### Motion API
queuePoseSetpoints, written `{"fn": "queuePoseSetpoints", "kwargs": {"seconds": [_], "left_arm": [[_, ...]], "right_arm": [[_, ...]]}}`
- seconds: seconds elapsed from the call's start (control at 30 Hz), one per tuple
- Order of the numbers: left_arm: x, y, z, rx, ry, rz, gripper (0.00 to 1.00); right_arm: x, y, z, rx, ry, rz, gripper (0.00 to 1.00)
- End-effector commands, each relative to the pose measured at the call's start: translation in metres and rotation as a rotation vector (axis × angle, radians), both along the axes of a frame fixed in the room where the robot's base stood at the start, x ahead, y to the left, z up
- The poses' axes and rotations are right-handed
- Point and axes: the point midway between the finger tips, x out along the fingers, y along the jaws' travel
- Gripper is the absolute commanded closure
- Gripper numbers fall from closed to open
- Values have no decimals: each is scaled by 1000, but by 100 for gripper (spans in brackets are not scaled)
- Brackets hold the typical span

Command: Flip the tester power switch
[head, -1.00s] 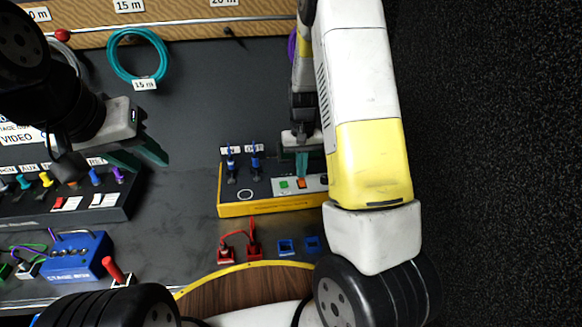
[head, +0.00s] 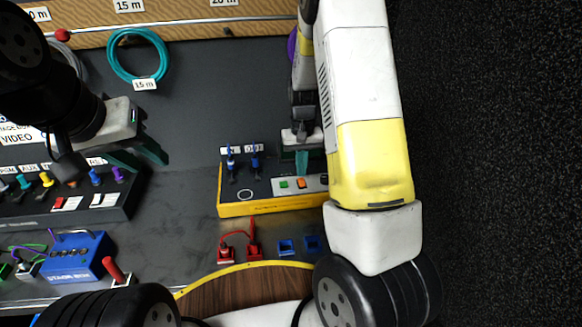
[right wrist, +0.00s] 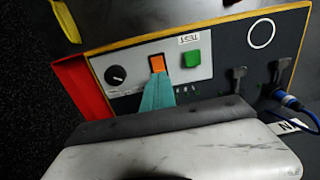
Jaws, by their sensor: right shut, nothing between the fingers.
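The tester (head: 228,209) is a dark box with yellow edges on the bench. Its light panel carries an orange rocker switch (head: 302,183), a green button (head: 284,184) and a black knob (head: 324,180). The right wrist view shows the orange switch (right wrist: 157,63) between the knob (right wrist: 116,74) and the green button (right wrist: 192,59). My right gripper (head: 302,172) is shut and empty over the panel. Its teal fingertips (right wrist: 158,78) are right at the switch's near edge; contact cannot be told. My left gripper (head: 148,162) is open and empty, well left of the tester.
Blue plugs (head: 255,161) stand on the tester's left part. Red connectors (head: 238,249) and blue sockets (head: 286,247) lie in front of it. A blue stage box (head: 73,262) and a switch panel (head: 60,208) are at left. The bench between is clear.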

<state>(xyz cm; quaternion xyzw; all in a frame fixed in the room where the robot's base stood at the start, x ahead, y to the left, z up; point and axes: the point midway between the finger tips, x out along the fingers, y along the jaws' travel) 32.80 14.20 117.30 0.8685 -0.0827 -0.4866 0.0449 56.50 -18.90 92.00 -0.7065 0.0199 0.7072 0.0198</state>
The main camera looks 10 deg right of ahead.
Motion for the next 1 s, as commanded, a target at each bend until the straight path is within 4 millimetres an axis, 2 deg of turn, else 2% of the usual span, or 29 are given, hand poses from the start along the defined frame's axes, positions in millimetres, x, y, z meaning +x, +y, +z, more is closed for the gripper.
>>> {"fn": "queuePoseSetpoints", "kwargs": {"seconds": [0.6, 1.0], "left_arm": [[0, 0, 0, 0, 0, 0, 64], [0, 0, 0, 0, 0, 0, 64]], "right_arm": [[0, 0, 50, 0, -2, 0, 100], [0, 0, 55, 0, -1, -1, 100]]}}
